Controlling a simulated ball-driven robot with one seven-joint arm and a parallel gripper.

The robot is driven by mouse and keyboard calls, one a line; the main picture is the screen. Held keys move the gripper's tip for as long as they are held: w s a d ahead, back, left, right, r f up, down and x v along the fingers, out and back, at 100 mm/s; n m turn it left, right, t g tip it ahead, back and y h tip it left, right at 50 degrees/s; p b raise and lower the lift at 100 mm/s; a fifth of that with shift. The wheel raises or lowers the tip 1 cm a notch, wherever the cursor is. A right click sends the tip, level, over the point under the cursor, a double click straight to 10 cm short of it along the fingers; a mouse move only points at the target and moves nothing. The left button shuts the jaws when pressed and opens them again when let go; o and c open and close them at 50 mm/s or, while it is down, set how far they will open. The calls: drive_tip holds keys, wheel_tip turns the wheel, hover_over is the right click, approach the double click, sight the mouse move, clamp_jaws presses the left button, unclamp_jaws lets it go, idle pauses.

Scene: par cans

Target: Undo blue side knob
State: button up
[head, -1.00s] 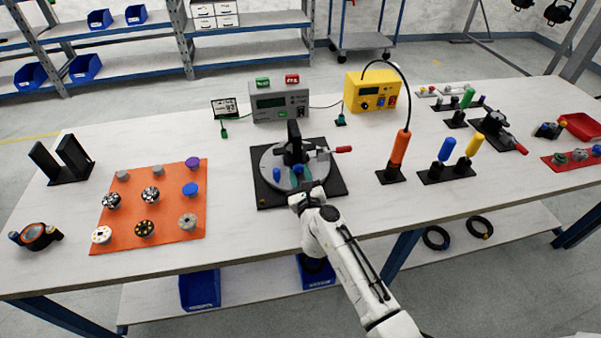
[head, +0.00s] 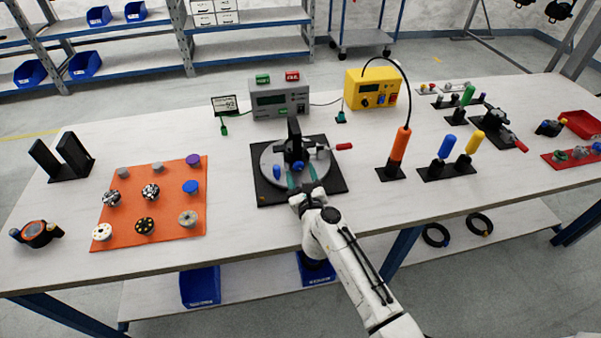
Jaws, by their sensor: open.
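A black upright fixture (head: 294,140) stands on a round grey plate (head: 268,161) on a black square base (head: 330,184). One blue knob (head: 277,172) is at the front left of the plate. Another blue knob (head: 298,166) is low at the front of the black upright. My gripper (head: 301,177) reaches in from the front, its teal fingertips apart and empty. The fingertips are just in front of the second knob, one to each side in the picture; whether they touch it is too small to tell.
A red-tipped lever (head: 342,147) sticks out right of the fixture. An orange mat (head: 171,208) with several round knobs lies at left. A grey meter (head: 280,101) stands behind, and an orange-handled tool (head: 399,150) stands at right. Bare table lies between them.

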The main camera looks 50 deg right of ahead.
drive_tip(key=v, duration=0.8)
drive_tip(key=shift+s+a, duration=0.5)
drive_tip(key=shift+s, duration=0.15)
